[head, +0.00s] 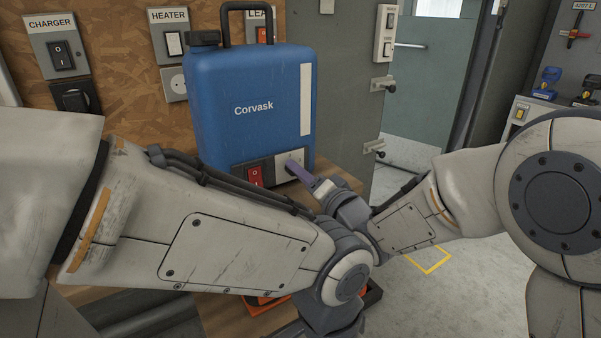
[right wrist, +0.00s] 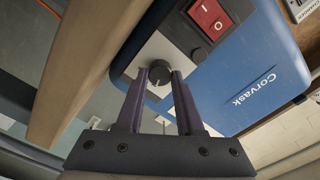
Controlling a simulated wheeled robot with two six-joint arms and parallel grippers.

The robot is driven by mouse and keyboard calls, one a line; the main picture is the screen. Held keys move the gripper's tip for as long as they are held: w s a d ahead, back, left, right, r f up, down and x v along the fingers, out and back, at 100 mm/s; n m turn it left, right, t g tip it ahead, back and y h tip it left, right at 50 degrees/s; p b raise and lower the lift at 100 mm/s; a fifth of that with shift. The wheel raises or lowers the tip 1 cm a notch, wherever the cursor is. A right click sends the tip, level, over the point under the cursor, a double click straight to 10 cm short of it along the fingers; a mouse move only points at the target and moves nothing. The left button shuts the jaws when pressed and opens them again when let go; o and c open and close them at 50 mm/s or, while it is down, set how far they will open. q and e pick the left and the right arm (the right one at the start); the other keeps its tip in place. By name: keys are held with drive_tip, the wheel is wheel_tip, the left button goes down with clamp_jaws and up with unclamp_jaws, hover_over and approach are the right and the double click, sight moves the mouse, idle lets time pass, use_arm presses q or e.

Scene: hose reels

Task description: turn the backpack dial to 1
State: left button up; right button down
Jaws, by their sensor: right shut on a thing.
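The blue Corvask backpack (head: 245,90) stands upright on a wooden surface in the head view. A red rocker switch (head: 254,176) and a light grey plate (head: 281,161) sit low on its front. In the right wrist view the black round dial (right wrist: 159,73) is on that plate, between the purple fingertips of my right gripper (right wrist: 160,80). My right gripper (head: 296,170) is shut on the dial and hides most of it in the head view. The dial's numbers and pointer are too small to read.
Charger (head: 60,53) and heater (head: 171,43) switches are on the board behind, left of the backpack. A grey cabinet door (head: 345,90) stands to the right. An orange object (head: 265,303) lies below my left arm. Open floor lies at right.

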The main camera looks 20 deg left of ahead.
drive_tip(key=c, duration=0.5)
unclamp_jaws()
drive_tip(key=shift+c, duration=0.2)
drive_tip(key=v, duration=1)
drive_tip(key=shift+s+d, duration=0.2)
drive_tip(key=shift+s, duration=0.05)
